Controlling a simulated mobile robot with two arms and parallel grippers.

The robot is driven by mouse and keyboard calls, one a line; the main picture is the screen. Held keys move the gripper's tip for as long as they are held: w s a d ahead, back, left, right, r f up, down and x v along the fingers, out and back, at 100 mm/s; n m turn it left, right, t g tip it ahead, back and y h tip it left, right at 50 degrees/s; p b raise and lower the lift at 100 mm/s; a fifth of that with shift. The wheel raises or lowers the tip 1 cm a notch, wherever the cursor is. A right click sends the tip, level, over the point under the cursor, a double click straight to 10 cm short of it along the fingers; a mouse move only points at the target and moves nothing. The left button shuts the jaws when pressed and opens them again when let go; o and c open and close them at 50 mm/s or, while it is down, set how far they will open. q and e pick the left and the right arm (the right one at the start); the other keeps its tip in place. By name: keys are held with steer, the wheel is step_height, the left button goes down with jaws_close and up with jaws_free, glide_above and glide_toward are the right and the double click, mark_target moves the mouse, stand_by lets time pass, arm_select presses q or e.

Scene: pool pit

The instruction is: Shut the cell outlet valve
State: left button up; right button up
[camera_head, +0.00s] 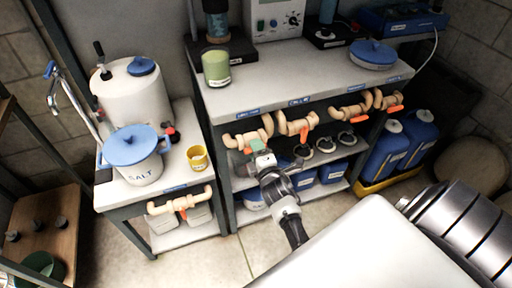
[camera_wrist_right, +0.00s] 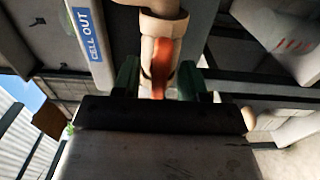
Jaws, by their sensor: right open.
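My right gripper (camera_head: 250,149) reaches up to the leftmost beige valve (camera_head: 249,135) under the front edge of the workbench. In the right wrist view, the label "CELL OUT" (camera_wrist_right: 91,35) is beside this valve. Its orange handle (camera_wrist_right: 161,65) lies between the two dark green fingers of my gripper (camera_wrist_right: 158,80). The fingers are open, with one on each side of the handle; I cannot tell whether they touch it. In the head view, my gripper mostly hides this handle. My left gripper is not in view.
A second valve's orange handle (camera_head: 304,133) hangs just right of my gripper, with more valves (camera_head: 352,112) further right. A lower bench with a salt pot (camera_head: 136,158) stands left. Blue jugs (camera_head: 385,150) stand right. The floor (camera_head: 190,262) in front is clear.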

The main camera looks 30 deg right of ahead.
steer(key=shift+s, duration=0.1)
steer(key=shift+c, duration=1.8)
jaws_close()
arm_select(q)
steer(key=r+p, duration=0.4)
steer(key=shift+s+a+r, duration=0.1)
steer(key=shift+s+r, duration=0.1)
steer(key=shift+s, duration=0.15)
arm_select(e)
steer(key=m, duration=1.8)
steer(key=shift+r, duration=0.1)
steer(key=shift+o, duration=1.8)
jaws_free()
